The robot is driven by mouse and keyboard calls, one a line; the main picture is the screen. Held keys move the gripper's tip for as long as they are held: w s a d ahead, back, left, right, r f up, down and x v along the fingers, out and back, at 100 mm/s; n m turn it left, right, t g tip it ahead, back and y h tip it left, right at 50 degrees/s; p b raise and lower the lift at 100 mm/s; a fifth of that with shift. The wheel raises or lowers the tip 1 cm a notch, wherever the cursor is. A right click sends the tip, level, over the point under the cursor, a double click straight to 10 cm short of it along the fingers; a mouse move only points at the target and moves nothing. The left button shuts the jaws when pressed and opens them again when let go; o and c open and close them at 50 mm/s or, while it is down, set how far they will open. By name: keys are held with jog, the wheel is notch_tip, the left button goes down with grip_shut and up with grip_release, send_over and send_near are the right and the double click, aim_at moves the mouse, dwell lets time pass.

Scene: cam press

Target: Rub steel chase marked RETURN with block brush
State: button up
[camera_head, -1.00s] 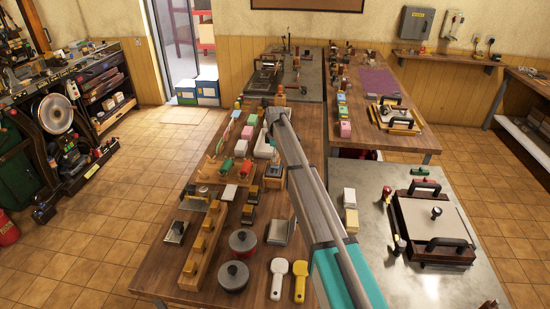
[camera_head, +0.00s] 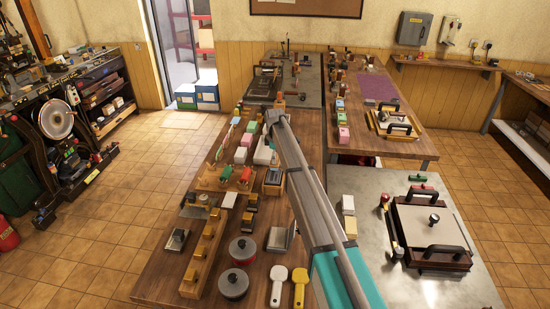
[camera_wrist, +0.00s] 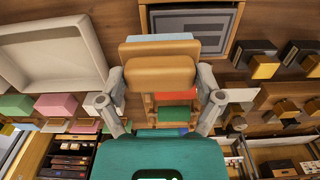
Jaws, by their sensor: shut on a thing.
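My gripper (camera_wrist: 160,98) is shut on a brown wooden block with a pale bluish layer along its far side, which looks like the block brush (camera_wrist: 160,70). In the wrist view it is held between the two grey fingers, over the wooden bench. In the head view my arm hides the gripper and the block. No RETURN marking is readable, so I cannot tell which thing is the steel chase. A grey panel in a wooden frame (camera_wrist: 190,22) lies just beyond the block in the wrist view.
A white tray (camera_wrist: 88,62) lies at left in the wrist view, with pink and green blocks nearby. A steel table (camera_head: 365,187) with a large handled frame (camera_head: 458,218) stands at right.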

jog(key=shift+r+p, duration=1.6)
jog(key=shift+r, duration=0.3)
jog(key=shift+r+p, duration=1.5)
jog(key=shift+p, duration=0.05)
